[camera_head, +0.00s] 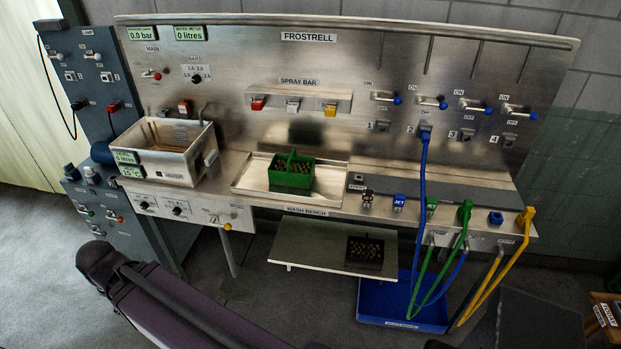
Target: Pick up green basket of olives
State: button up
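The green basket (291,174) stands upright on a shallow metal tray set in the wash bench (332,206), right of the white box-shaped basin. It has an arched green handle over its top, and small dark olive-coloured pieces show inside. Part of my arm crosses the lower left of the picture, well below and left of the basket. My gripper is not clearly shown, so I cannot see its fingers.
A white basin (169,150) stands left of the basket. A black basket (364,252) of small pieces sits on the lower shelf (322,248). Blue, green and yellow hoses hang at the right, above a blue tray (403,304). The bench around the green basket looks clear.

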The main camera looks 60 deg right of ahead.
aim_at(292, 169)
jog(key=u, duration=0.05)
jog(key=k, duration=1.15)
jog(key=z, duration=1.7)
jog(key=i, duration=1)
jog(key=z, duration=0.1)
